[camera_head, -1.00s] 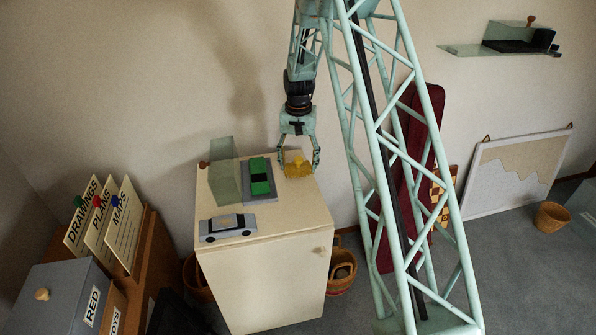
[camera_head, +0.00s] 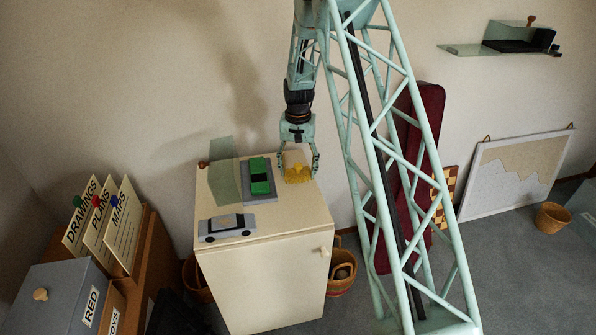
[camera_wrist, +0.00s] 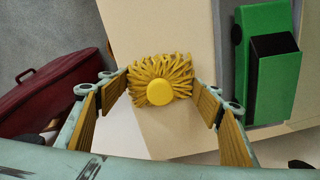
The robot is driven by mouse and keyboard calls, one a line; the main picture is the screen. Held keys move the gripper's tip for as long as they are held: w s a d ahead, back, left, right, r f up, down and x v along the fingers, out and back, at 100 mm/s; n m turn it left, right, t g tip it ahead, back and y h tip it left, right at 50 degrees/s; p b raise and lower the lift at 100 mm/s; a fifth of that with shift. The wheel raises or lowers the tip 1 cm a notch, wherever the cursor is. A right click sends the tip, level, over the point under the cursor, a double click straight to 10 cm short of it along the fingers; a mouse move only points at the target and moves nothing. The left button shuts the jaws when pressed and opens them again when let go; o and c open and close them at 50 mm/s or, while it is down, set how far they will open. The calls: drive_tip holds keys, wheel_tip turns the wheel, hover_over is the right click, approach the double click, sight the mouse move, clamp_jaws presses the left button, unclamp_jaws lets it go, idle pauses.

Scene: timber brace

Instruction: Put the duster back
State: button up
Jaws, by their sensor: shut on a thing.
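The yellow duster (camera_head: 298,173), with shaggy yellow strands, is at the back right of the pale cabinet's top in the head view. In the wrist view the duster (camera_wrist: 174,72) shows a round yellow disc amid its strands. My gripper (camera_head: 299,166) points down over it, a finger on either side. In the wrist view my gripper (camera_wrist: 161,88) is shut on the duster, with its fingertips at the duster's two sides. I cannot tell whether the duster still touches the cabinet top.
A glass wall shelf (camera_head: 470,50) hangs at upper right. A dark red case (camera_head: 428,115) leans on the wall behind my mast.

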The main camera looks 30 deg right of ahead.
sight(298, 165)
drive_tip(key=shift+f, duration=0.15)
drive_tip(key=o, duration=0.8)
drive_tip(key=shift+o, duration=0.2)
wheel_tip(298, 165, up, 11)
drive_tip(key=shift+r+p, duration=0.2)
drive_tip(key=shift+p, duration=0.45)
drive_tip(key=shift+r, duration=0.45)
